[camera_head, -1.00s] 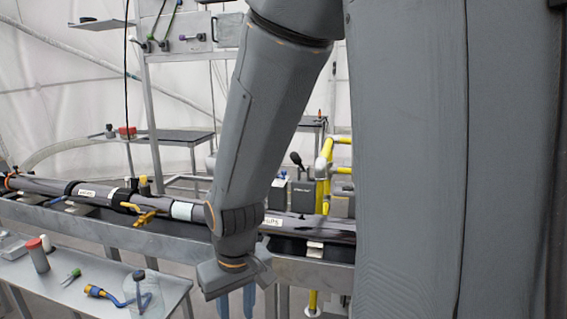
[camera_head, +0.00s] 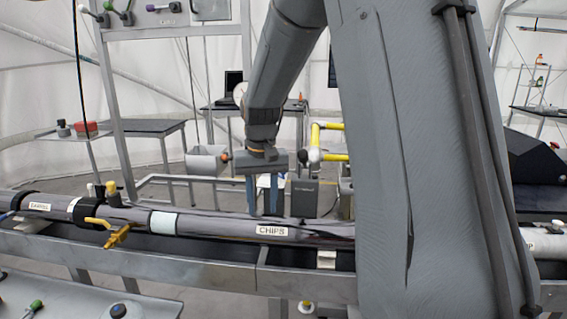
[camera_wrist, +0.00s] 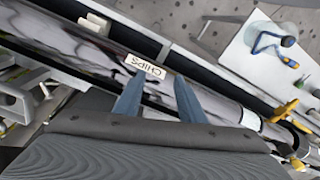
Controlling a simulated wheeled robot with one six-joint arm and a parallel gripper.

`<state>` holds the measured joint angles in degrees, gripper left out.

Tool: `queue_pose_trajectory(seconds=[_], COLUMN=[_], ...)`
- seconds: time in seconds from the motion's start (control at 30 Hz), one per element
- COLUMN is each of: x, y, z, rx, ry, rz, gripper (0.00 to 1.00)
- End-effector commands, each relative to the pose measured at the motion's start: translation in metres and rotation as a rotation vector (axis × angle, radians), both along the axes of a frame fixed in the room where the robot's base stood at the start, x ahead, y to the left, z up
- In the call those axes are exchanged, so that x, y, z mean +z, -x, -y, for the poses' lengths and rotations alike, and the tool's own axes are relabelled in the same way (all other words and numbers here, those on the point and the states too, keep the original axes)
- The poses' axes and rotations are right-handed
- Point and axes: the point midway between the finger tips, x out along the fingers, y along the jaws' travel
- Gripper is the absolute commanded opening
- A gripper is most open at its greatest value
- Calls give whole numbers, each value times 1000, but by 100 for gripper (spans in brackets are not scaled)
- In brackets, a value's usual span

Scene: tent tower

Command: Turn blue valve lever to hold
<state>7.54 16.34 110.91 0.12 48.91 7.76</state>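A small blue lever (camera_head: 7,215) shows at the left edge of the head view, low on the long grey pipe (camera_head: 215,221). It is partly cut off, and its setting cannot be made out. My gripper (camera_head: 265,212) is at the pipe, above the "CHIPS" label, far to the right of that lever. Its two blue fingers are apart with nothing between them. In the wrist view the open fingers (camera_wrist: 158,90) point toward the pipe near the "CHIPS" label (camera_wrist: 145,66). I cannot tell whether they touch the pipe. No blue lever is clear in the wrist view.
A yellow valve lever (camera_head: 117,236) sits on the pipe between my gripper and the blue lever. A metal rail (camera_head: 190,262) runs along the front. A table (camera_head: 60,300) with tools stands front left. A grey box (camera_head: 304,197) and yellow pipes (camera_head: 325,140) stand behind.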

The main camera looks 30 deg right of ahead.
Motion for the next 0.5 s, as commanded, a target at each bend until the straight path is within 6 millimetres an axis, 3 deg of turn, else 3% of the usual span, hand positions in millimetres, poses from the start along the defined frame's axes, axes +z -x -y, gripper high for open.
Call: queue_pose_trajectory(seconds=[0.03, 0.2, 0.33, 0.5], x=[14, 58, 87, 110], y=[-25, -84, -113, -129], z=[16, 64, 95, 120], rx=[-40, -164, -244, -307], ry=[-2, -9, -13, -17], rz=[-4, -29, -46, -61], gripper=[36, 36, 36, 36])
